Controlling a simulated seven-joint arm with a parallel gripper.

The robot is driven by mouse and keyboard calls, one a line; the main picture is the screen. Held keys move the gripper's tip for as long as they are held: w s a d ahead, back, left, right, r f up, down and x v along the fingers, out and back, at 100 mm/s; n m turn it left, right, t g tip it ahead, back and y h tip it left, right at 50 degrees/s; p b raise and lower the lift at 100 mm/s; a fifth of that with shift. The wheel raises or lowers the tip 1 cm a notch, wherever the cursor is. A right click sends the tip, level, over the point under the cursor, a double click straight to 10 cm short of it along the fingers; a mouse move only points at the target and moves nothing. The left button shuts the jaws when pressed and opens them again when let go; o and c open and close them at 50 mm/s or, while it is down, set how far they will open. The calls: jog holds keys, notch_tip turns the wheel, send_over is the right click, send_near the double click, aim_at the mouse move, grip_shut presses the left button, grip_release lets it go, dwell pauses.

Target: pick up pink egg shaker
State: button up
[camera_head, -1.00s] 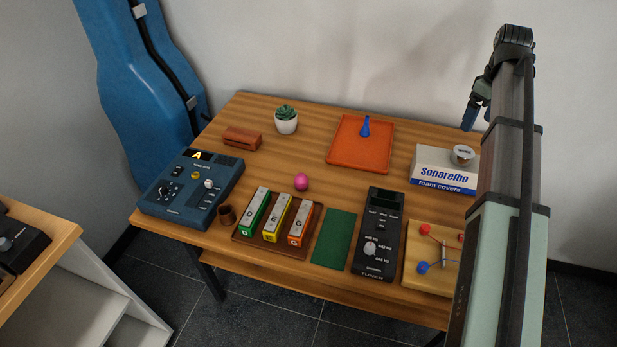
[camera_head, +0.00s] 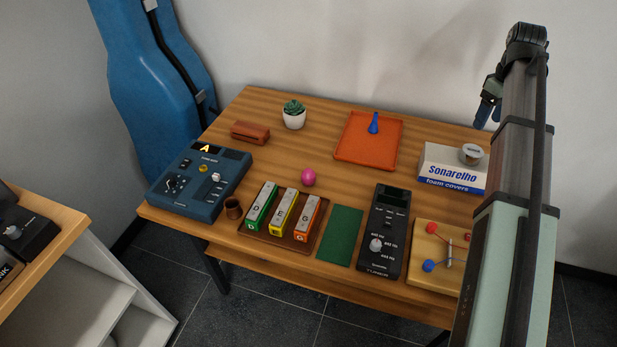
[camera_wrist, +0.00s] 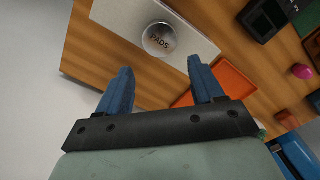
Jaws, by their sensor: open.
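The pink egg shaker (camera_head: 309,177) lies on the wooden table, just behind the tray of chime bars. It also shows in the wrist view (camera_wrist: 302,71), near the right edge. My gripper (camera_head: 487,112) is at the upper right in the head view, beyond the white box and well to the right of the egg. In the wrist view its two blue fingers (camera_wrist: 161,76) are spread apart, with nothing between them.
A white foam covers box (camera_head: 452,170) with a round tin (camera_head: 472,154) on it stands at right. An orange tray (camera_head: 366,154) holds a blue cone-like piece (camera_head: 374,123). Chime bars (camera_head: 283,211), a green mat (camera_head: 340,235) and a black tuner (camera_head: 383,240) line the front.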

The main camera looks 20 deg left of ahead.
jog(key=shift+c, duration=0.7)
jog(key=shift+a, duration=0.1)
jog(key=n+y, duration=0.5)
jog(key=n, duration=0.3)
send_near(312, 172)
jog(key=shift+n+h, duration=0.3)
jog(key=shift+a+x, duration=0.1)
jog(key=shift+x, duration=2.7)
jog(key=shift+a+x, duration=0.15)
jog(key=shift+x, duration=2.7)
jog(key=shift+r, duration=0.15)
